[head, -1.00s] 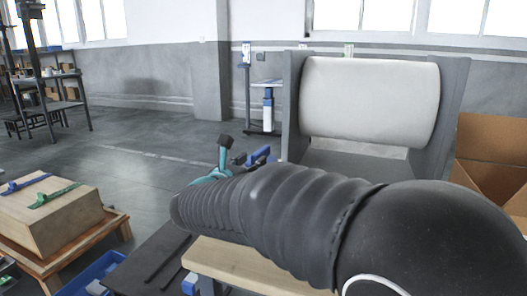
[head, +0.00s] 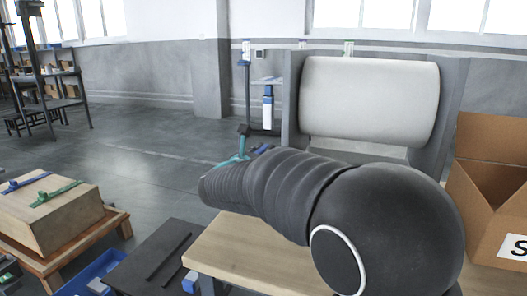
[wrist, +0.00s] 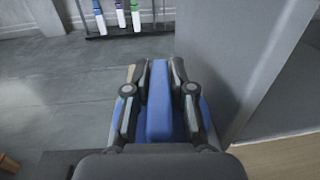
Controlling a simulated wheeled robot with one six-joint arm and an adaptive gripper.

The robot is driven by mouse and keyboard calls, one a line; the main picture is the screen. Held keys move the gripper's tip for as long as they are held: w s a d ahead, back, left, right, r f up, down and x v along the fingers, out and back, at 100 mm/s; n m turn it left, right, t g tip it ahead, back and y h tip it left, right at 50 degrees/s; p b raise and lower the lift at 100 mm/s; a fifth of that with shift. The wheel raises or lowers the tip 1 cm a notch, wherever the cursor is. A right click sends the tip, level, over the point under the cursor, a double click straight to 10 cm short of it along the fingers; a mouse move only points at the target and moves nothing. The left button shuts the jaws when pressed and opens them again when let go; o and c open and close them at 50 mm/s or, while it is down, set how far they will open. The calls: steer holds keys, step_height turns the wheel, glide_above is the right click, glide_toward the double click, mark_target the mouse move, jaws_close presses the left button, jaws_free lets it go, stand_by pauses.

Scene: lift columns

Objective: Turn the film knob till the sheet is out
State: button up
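The film machine has a pale roll (head: 368,98) set between grey side panels (head: 299,105). My gripper (wrist: 159,75) shows in the wrist view just left of a grey panel, its two dark fingers standing apart. A blue bar (wrist: 159,105) lies between the fingers, with more blue outside both of them. I cannot tell whether the fingers press on the bar or whether it is the film knob. In the head view my dark sleeved arm hides most of the gripper; only small teal and blue bits show past its end. No film sheet can be made out.
A wooden table (head: 222,262) stands in front of the machine, partly under my arm. An open cardboard box (head: 485,215) is at right. A wooden box (head: 45,212) on a low stand is at left. The floor (head: 160,155) between is mostly clear.

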jaws_close()
steer(key=shift+f+m+h+b, duration=0.1)
steer(key=shift+m+h+b, duration=0.2)
steer(key=shift+h+b, duration=0.1)
steer(key=shift+m+g+h, duration=0.3)
steer(key=shift+g+h, duration=0.1)
steer(key=shift+g, duration=0.1)
steer(key=m+g+h+b, duration=0.2)
steer(key=m+g+h, duration=0.1)
steer(key=shift+s+d+f+h+b, duration=0.15)
steer(key=shift+h+b, duration=0.15)
steer(key=shift+b, duration=0.05)
steer(key=m+g+h, duration=0.1)
steer(key=g, duration=0.1)
steer(key=m+g+h+b, duration=0.1)
steer(key=m+g+h, duration=0.1)
steer(key=shift+s+d+m+g, duration=0.2)
steer(key=shift+m+g, duration=0.1)
steer(key=shift+s+d+r+m+g+h, duration=0.15)
steer(key=shift+m+g+h, duration=0.2)
steer(key=shift+m+g, duration=0.6)
steer(key=shift+s+a+r+m+g+h, duration=0.1)
steer(key=shift+m+g+h, duration=0.35)
steer(key=shift+g, duration=0.9)
steer(key=shift+m+g, duration=0.3)
